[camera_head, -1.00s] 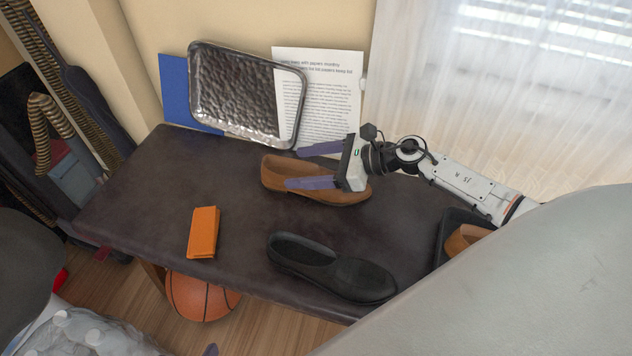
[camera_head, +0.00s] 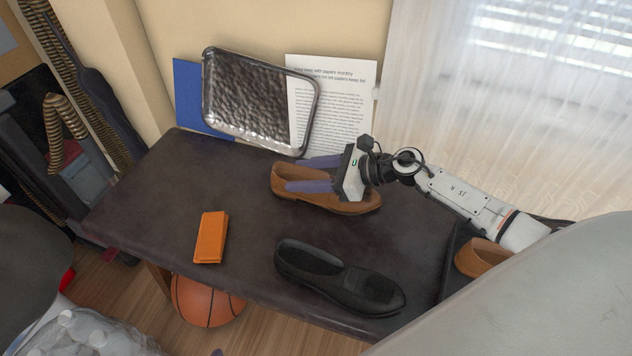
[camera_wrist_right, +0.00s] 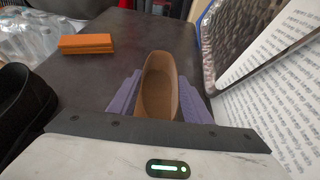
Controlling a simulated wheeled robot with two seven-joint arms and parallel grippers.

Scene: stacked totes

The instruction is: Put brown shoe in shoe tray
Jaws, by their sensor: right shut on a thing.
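A brown shoe (camera_head: 337,204) lies on the dark bench top near its back edge; it also shows in the right wrist view (camera_wrist_right: 157,85). My right gripper (camera_head: 308,174) has its purple fingers on either side of this shoe and is shut on it; the wrist view shows the fingers (camera_wrist_right: 158,97) along both sides. A second brown shoe (camera_head: 480,257) sits in a dark shoe tray (camera_head: 452,262) at the right end of the bench, partly hidden by my own body. My left gripper is not in view.
A black shoe (camera_head: 338,280) lies at the bench's front edge. An orange wallet-like item (camera_head: 211,238) lies to the left. A metal tray (camera_head: 258,103), a printed paper (camera_head: 338,110) and a blue folder (camera_head: 190,98) lean on the wall. A basketball (camera_head: 205,300) is below.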

